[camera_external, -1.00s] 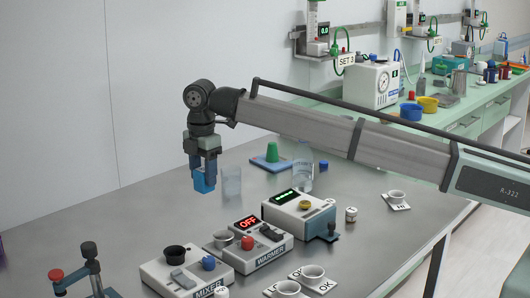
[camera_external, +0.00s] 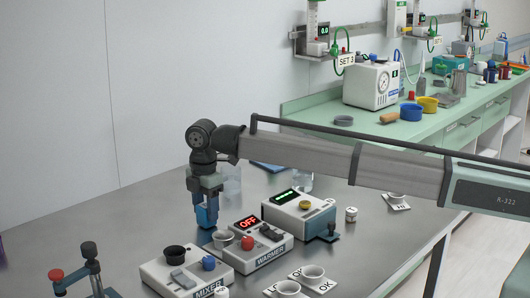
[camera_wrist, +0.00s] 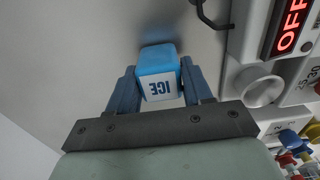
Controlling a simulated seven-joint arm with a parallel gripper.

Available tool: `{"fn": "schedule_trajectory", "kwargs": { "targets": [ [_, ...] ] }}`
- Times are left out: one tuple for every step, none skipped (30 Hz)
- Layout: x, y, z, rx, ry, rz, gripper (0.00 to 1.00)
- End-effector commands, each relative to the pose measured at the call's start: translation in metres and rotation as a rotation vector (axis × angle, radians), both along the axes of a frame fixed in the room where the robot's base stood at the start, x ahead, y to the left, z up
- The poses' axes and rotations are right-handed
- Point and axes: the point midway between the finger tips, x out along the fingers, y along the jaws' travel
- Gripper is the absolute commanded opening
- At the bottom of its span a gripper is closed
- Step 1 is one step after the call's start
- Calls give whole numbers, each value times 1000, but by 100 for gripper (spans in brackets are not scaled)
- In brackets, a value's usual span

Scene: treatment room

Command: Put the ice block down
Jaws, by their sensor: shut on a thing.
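My gripper (camera_external: 206,215) is shut on the blue ice block (camera_external: 207,215), low over the grey metal table (camera_external: 130,215), left of the warmer. In the wrist view the ice block (camera_wrist: 159,72), with a white face lettered "ICE", sits between the two fingers of my gripper (camera_wrist: 159,82). The block's far end is close to the table surface. I cannot tell whether it touches the table.
The warmer (camera_external: 270,252) with its red "OFF" display and the mixer (camera_external: 160,275) stand in front and to the right. A white device with a green display (camera_external: 300,213) stands right. A clear beaker (camera_external: 231,180) stands behind. Table left of the gripper is clear.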

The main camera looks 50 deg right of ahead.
Motion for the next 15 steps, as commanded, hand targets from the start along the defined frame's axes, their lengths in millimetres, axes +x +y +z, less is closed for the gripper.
{"fn": "schedule_trajectory", "kwargs": {
  "targets": [
    [0, 0, 0, 0, -1, 0, 18],
    [0, 0, 1, 0, -1, 0, 18],
    [0, 0, 1, 0, -1, 0, 18],
    [0, 0, 1, 0, -1, 0, 18],
    [0, 0, 1, 0, -1, 0, 18],
    [0, 0, 1, 0, 0, 0, 18],
    [0, 0, 0, 0, 0, 0, 18],
    [0, 0, -1, 0, 0, 0, 18],
    [0, 0, -2, 0, 0, 0, 18],
    [0, 0, -2, 0, 0, 0, 18],
    [0, 0, -2, 0, 0, 0, 52],
    [0, 0, -2, 0, 0, 0, 56],
    [0, 0, -2, 0, 0, 0, 58],
    [0, 0, -2, 0, 0, 0, 61],
    [0, 0, -2, 0, 0, 0, 65]
  ]
}}
